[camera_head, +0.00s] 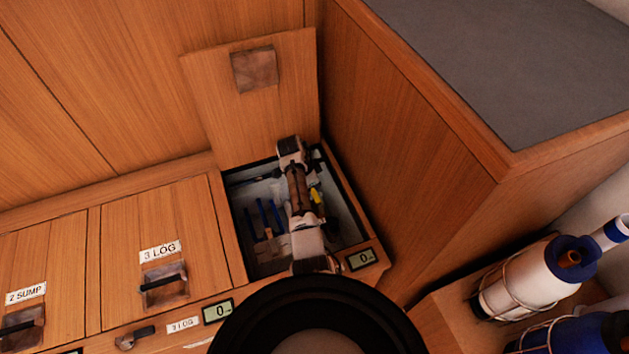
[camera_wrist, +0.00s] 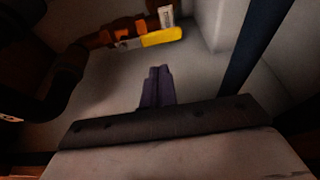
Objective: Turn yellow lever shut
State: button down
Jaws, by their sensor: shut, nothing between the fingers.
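The yellow lever (camera_wrist: 162,37) shows at the top of the wrist view, on a brass-coloured valve (camera_wrist: 122,30) in a pipe. It appears to lie roughly along the pipe. In the head view a small part of the yellow lever (camera_head: 316,196) shows inside the open floor compartment, just right of my arm's end. My gripper (camera_wrist: 158,72) is shut and empty. Its fingertips show below the lever in the wrist picture, apart from it. In the head view my arm covers the fingers and most of the valve.
The compartment's wooden lid (camera_head: 225,110) stands open at the back. Blue uprights (camera_head: 264,214) stand left in the compartment; a dark blue one (camera_wrist: 256,42) shows right in the wrist view. A black hose (camera_wrist: 66,75) bends at left. A tall wooden cabinet (camera_head: 400,130) borders the right.

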jog(key=b+x, duration=0.1)
jog(key=x, duration=0.6)
jog(key=shift+b, duration=0.3)
jog(key=shift+a+n+t+p, duration=0.3)
jog(key=shift+a+n+p, duration=0.3)
jog(key=shift+n, duration=0.3)
jog(key=n+p, duration=0.1)
jog(key=a+n+y+p, duration=0.1)
jog(key=n, duration=0.1)
jog(key=shift+s+a+r+t, duration=0.15)
jog(key=shift+s+a+t, duration=0.1)
jog(key=shift+s+t, duration=0.15)
jog(key=s+a+n+t+y+p, duration=0.1)
jog(key=s+a+n+y+p, duration=0.1)
jog(key=s+n+p, duration=0.3)
jog(key=shift+s+a+n+y+p, duration=0.35)
jog(key=shift+n+p, duration=0.75)
jog(key=shift+n, duration=0.9)
jog(key=shift+s+f, duration=0.2)
jog(key=shift+f, duration=0.1)
jog(key=shift+r, duration=0.1)
